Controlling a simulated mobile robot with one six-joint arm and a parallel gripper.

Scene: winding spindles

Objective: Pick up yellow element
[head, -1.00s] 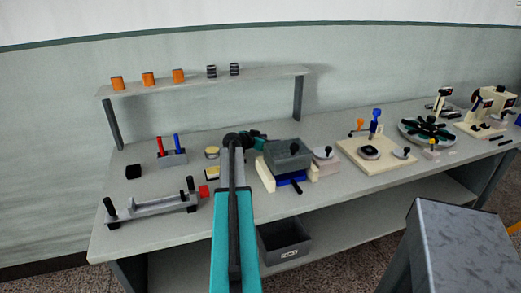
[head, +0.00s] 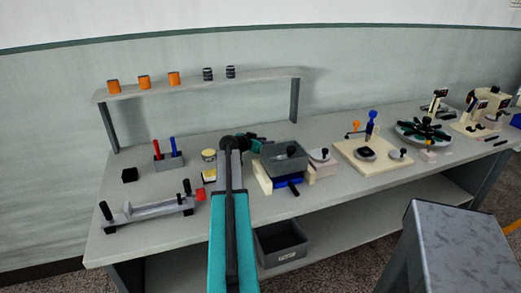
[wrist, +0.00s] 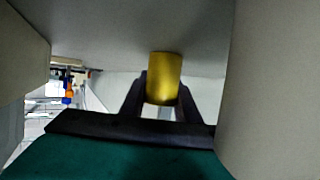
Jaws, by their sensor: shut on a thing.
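A yellow cylinder (wrist: 164,78) shows in the middle of the wrist view. My gripper (wrist: 162,92) has its two dark fingers on either side of the cylinder and is shut on it. The cylinder's far end reaches past the fingertips, close to a grey surface; I cannot tell whether it touches. In the head view my teal and black arm reaches over the bench, and its end lies by the grey box (head: 284,158). The fingers and the held cylinder cannot be made out there.
Large pale surfaces (wrist: 275,90) stand close on both sides in the wrist view. Two yellow-topped pieces (head: 208,155) stand left of my arm. A grey fixture (head: 150,209) and a holder with red and blue handles (head: 170,161) lie further left. A shelf (head: 200,85) spans the back.

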